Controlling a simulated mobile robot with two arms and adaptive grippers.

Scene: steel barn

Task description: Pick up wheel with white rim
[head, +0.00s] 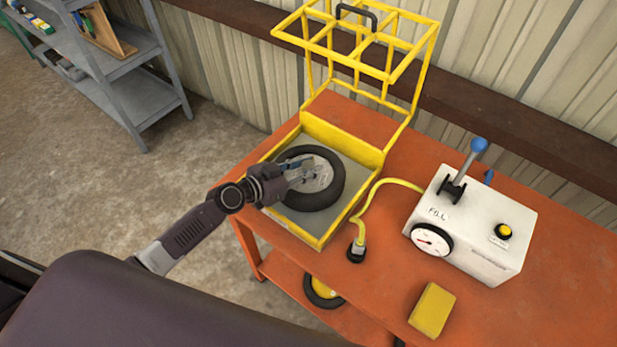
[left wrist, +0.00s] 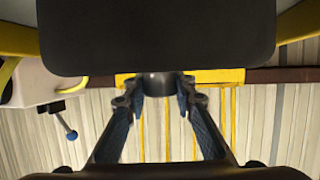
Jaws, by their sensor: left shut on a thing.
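The wheel with a pale, whitish-grey rim and black tyre (head: 323,197) is inside the yellow-edged tray (head: 335,225) of the open cage on the orange bench. My left gripper (head: 301,172) reaches in from the left over the wheel's middle and is shut on it, near the hub. In the left wrist view, the fingers (left wrist: 160,100) are on either side of a dark round stub, with the broad dark tyre (left wrist: 155,35) beyond. I cannot tell whether the wheel touches the tray floor. My right gripper is not in view.
The yellow cage lid (head: 357,45) stands open behind the tray. A white fill box (head: 470,228) with gauge and lever, a yellow hose (head: 368,203) and a yellow block (head: 432,310) sit to the right. A yellow-rimmed wheel (head: 323,290) is on the lower shelf.

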